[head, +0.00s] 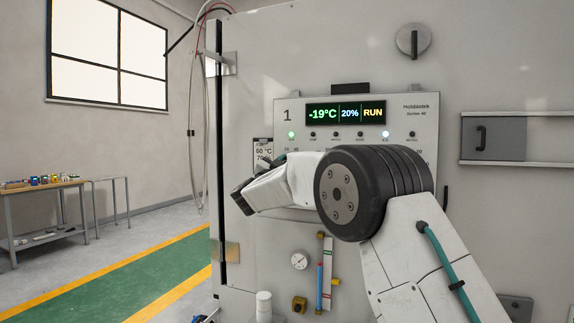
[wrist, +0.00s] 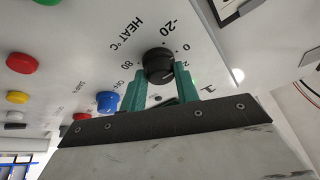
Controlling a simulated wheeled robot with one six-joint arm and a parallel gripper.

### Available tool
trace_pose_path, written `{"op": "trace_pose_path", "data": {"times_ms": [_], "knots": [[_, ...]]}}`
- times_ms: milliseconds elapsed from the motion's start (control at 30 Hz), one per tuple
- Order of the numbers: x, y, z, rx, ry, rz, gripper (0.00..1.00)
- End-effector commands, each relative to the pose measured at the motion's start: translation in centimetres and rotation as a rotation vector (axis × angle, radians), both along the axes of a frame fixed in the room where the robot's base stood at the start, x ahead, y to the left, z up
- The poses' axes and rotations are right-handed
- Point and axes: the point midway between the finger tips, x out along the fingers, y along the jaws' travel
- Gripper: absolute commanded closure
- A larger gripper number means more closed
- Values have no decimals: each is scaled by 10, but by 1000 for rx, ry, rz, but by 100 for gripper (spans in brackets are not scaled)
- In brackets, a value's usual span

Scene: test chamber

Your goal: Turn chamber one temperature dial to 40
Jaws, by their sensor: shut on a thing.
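The black temperature dial (wrist: 158,62) sits on the light panel in the wrist view, under the lettering "HEAT °C". The marks -20, 0 and 80 show around it; I cannot make out its pointer, and part of its scale is hidden by my gripper. My gripper (wrist: 160,72) is shut on the dial, a green finger on each side. In the head view, the chamber one panel (head: 287,108) has a display (head: 346,113) reading -19°C, 20% and RUN. There my gripper (head: 241,200) is at the panel's lower left, and my arm hides the dial.
In the wrist view a blue knob (wrist: 107,99) is close left of my gripper, with red (wrist: 23,63) and yellow (wrist: 17,97) buttons farther left. In the head view a gauge (head: 300,260) and tubes are below my arm. A workbench (head: 40,190) stands far left, beyond clear floor.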

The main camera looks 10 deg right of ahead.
Motion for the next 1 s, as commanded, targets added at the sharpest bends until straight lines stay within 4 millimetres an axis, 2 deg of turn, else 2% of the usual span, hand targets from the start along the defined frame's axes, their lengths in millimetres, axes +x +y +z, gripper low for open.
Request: {"op": "trace_pose_path", "data": {"times_ms": [1000], "knots": [[3,5,9,781,-573,7,93]]}}
